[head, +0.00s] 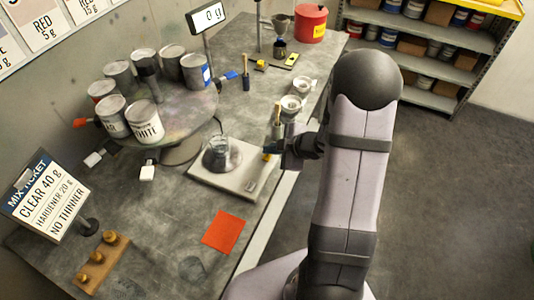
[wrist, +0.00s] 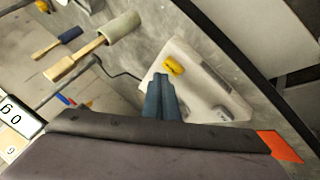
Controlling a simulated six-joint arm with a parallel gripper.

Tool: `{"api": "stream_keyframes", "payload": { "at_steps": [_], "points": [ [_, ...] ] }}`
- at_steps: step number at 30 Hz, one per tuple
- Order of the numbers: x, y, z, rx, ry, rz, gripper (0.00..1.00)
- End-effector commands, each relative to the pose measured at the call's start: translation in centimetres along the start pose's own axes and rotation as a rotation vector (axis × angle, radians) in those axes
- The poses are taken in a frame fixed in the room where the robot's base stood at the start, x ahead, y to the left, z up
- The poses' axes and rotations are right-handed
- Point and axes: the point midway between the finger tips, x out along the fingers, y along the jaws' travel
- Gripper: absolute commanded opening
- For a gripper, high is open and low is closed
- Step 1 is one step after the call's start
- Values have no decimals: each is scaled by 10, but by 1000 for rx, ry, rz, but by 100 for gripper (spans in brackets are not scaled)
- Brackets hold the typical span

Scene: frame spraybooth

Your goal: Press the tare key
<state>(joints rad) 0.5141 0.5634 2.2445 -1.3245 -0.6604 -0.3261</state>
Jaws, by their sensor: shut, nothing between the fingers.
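The scale (head: 225,182) is a pale, flat box on the bench with a round dark pan (head: 232,160) and a cup (head: 219,147) on it. Its body also shows in the wrist view (wrist: 198,98). A yellow key (wrist: 174,66) and a grey rectangle (wrist: 214,79) are on it; no lettering on either is legible. My gripper (head: 270,147) is at the scale's right edge, close to the yellow spot. In the wrist view its blue-grey fingers (wrist: 160,78) are shut and empty, tips just beside the yellow key. Contact cannot be told. The display (head: 208,15) reads 0 g.
A turntable (head: 180,118) with several paint cans stands left of the scale. An orange-red card (head: 223,232) lies in front. A mix ticket (head: 45,197) stands at left.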

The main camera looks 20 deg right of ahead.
Motion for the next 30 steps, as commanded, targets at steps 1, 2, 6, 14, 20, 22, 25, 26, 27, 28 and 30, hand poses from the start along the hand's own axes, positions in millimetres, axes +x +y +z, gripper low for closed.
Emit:
{"api": "stream_keyframes", "payload": {
  "at_steps": [1, 2, 6, 14, 20, 22, 25, 26, 27, 28, 30],
  "points": [
    [-2, 1, -1, 0, 0, 0, 0],
    [-2, 1, -1, 0, 0, 0, 0],
    [-1, 1, -1, 0, 0, 0, 0],
    [-3, 2, -2, 0, 0, 1, 0],
    [-12, 9, -9, 0, 0, 1, 0],
    [-17, 12, -12, 0, 0, 1, 0],
    [-23, 17, -17, 0, 0, 1, 0],
    [-25, 18, -18, 0, 0, 1, 0],
    [-27, 20, -20, 0, 0, 1, 0],
    [-29, 22, -21, 0, 0, 1, 0],
    [-33, 24, -24, 0, 0, 1, 0]
  ]
}}
